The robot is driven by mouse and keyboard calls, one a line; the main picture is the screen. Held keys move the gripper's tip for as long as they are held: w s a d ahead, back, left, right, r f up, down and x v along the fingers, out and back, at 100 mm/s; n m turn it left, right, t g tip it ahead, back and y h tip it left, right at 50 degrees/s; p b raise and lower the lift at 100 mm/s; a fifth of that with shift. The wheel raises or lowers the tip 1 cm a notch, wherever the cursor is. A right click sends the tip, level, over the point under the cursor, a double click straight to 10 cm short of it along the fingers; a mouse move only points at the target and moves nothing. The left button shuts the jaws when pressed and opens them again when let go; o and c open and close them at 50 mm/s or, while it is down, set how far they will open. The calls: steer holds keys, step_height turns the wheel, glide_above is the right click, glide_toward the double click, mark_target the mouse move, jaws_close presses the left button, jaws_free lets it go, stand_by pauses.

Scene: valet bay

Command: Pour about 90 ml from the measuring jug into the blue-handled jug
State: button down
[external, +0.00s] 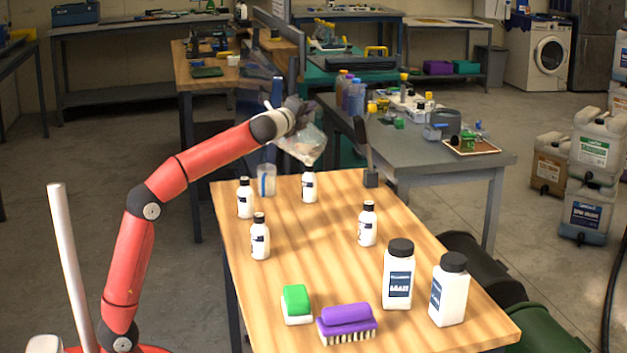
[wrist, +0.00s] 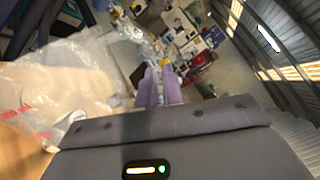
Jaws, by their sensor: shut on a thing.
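My gripper (external: 298,112) is raised above the far end of the wooden table, shut on the clear measuring jug (external: 306,145). The jug hangs tilted above the tabletop. In the wrist view my gripper (wrist: 160,86) shows as two pale purple fingers close together, and the jug's clear wall (wrist: 45,85) with red marks fills the left side. A small clear jug with a blue part, seemingly the blue-handled jug (external: 267,181), stands upright on the table, below and left of the held jug. I cannot make out liquid levels or a stream.
Several white bottles with black caps (external: 260,238) stand on the wooden table (external: 320,265), one (external: 309,185) just below the held jug. The table's middle is partly clear.

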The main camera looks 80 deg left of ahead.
mark_target(319, 115)
steer(key=shift+s+a+r+n, duration=0.15)
steer(key=shift+s+a+n, duration=0.3)
steer(key=shift+n, duration=0.15)
stand_by(0.5)
steer(key=shift+w+d+f+b, duration=0.2)
steer(key=shift+b, duration=0.3)
stand_by(0.6)
steer(key=shift+s+a+f+n+b, duration=0.4)
steer(key=shift+s+a+n+b, duration=0.15)
steer(key=shift+n, duration=0.25)
stand_by(1.1)
steer(key=w+d+m+p, duration=0.1)
steer(key=d, duration=0.1)
steer(key=w+d+r+m+p, duration=0.1)
steer(key=w+m, duration=0.1)
steer(key=shift+w+d+m+p, duration=0.1)
steer(key=shift+d+m+p, duration=0.2)
steer(key=shift+d+p, duration=0.05)
steer(key=shift+a, duration=0.1)
steer(key=shift+w+d+f+m, duration=0.35)
steer(key=shift+d+m, duration=0.1)
steer(key=shift+m, duration=0.35)
stand_by(0.7)
